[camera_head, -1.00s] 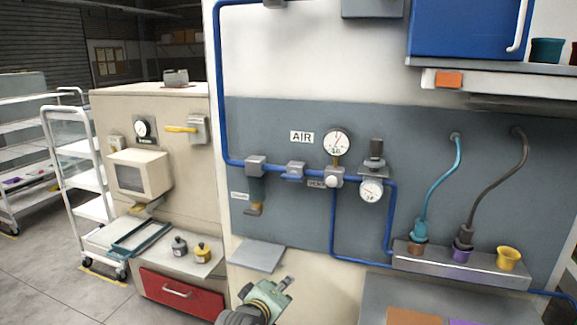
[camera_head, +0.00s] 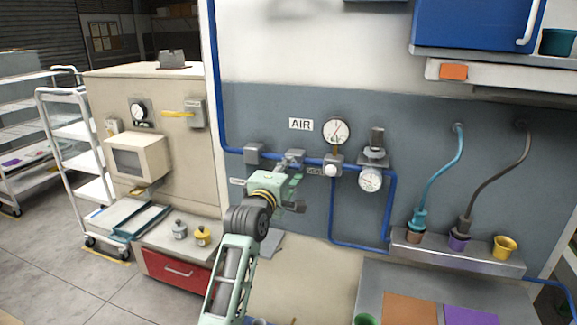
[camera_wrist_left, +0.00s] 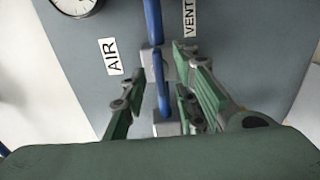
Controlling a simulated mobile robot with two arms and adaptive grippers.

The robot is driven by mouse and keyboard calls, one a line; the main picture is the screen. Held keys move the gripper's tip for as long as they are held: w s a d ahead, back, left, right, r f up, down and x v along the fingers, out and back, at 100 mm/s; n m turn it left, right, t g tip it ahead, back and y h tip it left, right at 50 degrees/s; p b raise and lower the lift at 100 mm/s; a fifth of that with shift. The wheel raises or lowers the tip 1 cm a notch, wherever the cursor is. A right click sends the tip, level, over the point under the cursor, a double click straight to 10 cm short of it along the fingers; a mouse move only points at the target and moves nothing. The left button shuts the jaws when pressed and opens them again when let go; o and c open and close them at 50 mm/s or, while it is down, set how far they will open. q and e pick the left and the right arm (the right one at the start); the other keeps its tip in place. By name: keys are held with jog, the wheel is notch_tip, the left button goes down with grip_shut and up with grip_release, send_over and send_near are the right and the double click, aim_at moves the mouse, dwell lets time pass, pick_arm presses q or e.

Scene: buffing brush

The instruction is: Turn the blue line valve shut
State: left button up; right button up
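The valve on the blue line (camera_head: 293,156) is a small grey block on the blue wall pipe, below the AIR sign and partly behind my left gripper. In the left wrist view I take it to be the upper grey block (camera_wrist_left: 155,62) on the blue pipe (camera_wrist_left: 153,20). A blue piece runs down from it; I cannot tell whether this is lever or pipe. My left gripper (camera_head: 290,183) is at the wall just below the pipe. In the wrist view its open fingers (camera_wrist_left: 166,85) stand either side of the blue piece. Contact is unclear. My right gripper is out of view.
Another grey block (camera_head: 254,154) is on the pipe to the left. A gauge (camera_head: 336,132), a white-knobbed fitting (camera_head: 331,170) and a regulator (camera_head: 370,178) are to the right. Below stand a steel shelf (camera_head: 455,255) with cups and a red drawer (camera_head: 178,270).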

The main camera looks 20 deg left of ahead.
pick_arm(q)
jog(key=shift+w, duration=0.55)
jog(key=shift+c, duration=0.2)
grip_shut()
